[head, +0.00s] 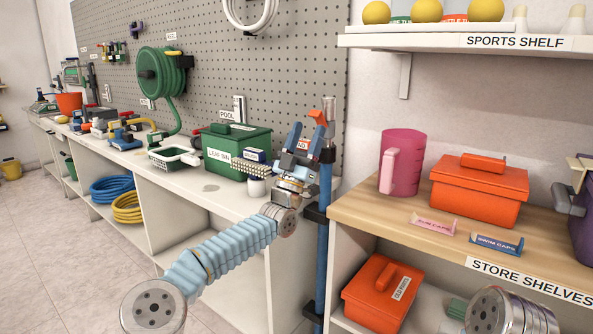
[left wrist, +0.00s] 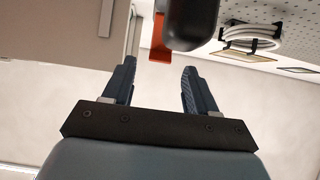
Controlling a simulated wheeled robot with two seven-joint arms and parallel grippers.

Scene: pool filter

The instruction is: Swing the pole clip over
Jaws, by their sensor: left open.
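A blue pole (head: 325,200) stands upright between the bench and the store shelves, with dark brackets on it and a grey top section. A small orange piece (head: 318,117), which looks like the pole clip's lever, sticks out near its top. My left gripper (head: 307,130) is open and empty just left of the pole's upper part, fingers pointing up. In the left wrist view the orange piece (left wrist: 160,40) shows beyond the fingertips, beside a dark rounded part (left wrist: 190,22). I see nothing between the fingers (left wrist: 157,72). I cannot tell whether a finger touches the clip. My right gripper is out of view.
The pegboard (head: 300,60) is behind. The store shelves at right hold a pink jug (head: 402,160) and an orange box (head: 478,190).

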